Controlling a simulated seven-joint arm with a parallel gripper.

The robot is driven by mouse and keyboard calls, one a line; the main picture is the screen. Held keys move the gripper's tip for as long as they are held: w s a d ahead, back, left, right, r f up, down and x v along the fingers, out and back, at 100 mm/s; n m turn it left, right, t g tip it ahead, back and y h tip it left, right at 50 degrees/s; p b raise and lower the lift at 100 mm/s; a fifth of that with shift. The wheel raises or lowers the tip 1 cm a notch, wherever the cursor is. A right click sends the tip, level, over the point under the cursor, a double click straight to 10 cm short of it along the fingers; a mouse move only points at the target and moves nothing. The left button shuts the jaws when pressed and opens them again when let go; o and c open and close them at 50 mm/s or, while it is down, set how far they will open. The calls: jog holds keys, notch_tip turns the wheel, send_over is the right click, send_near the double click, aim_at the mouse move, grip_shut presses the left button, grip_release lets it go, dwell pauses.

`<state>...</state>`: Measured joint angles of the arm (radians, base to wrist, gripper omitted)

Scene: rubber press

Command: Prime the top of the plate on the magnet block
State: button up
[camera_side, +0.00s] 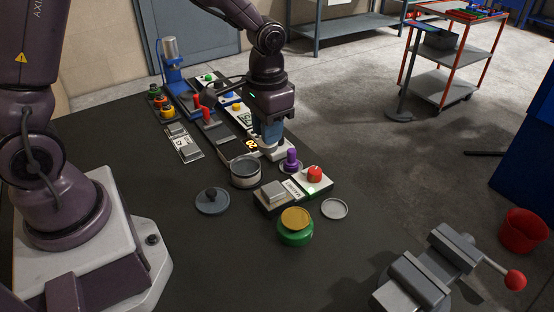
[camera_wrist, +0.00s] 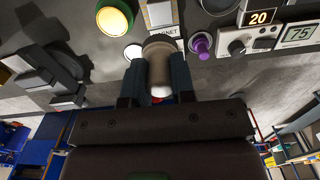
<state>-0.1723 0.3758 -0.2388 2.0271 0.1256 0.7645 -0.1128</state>
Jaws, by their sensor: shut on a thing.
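My gripper (camera_side: 271,140) points down above the row of devices, behind the magnet block in the side view. In the wrist view my gripper (camera_wrist: 157,75) is shut on a tan cylindrical thing with a white end (camera_wrist: 159,50). Its tip is hard to make out in the side view. The magnet block (camera_side: 265,205) is dark with a white label, and a grey metal plate (camera_side: 272,190) lies on top. The plate (camera_wrist: 160,12) also shows at the top edge of the wrist view. The held thing is apart from the plate.
A green jar with a gold top (camera_side: 295,232), a pale disc (camera_side: 334,209), a red button box (camera_side: 315,178), a purple knob (camera_side: 291,161), a metal pot (camera_side: 245,172) and a dark lid (camera_side: 212,201) surround the block. A vise (camera_side: 425,272) stands at the front right.

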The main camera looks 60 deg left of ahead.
jog(key=shift+n, duration=0.5)
jog(key=shift+w+d+f, duration=0.15)
jog(key=shift+d+f, duration=0.35)
jog(key=shift+f, duration=1.4)
jog(key=shift+w+d+f, duration=0.1)
jog(key=shift+d+f, duration=0.45)
jog(key=shift+f, duration=1.35)
jog(key=shift+w+d+f, duration=0.15)
jog(key=shift+d+f, duration=0.35)
jog(key=shift+f, duration=1.4)
jog(key=shift+a+f, duration=0.15)
jog(key=shift+a, duration=0.2)
jog(key=shift+w+a+r, duration=0.1)
jog(key=shift+a, duration=1.2)
jog(key=shift+w+a+r, duration=0.1)
jog(key=shift+a, duration=1.2)
jog(key=shift+s+d+r, duration=0.1)
jog(key=shift+d, duration=1.4)
jog(key=shift+s+d+r, duration=0.1)
jog(key=shift+d, duration=1.35)
notch_tip(320, 180, up, 7)
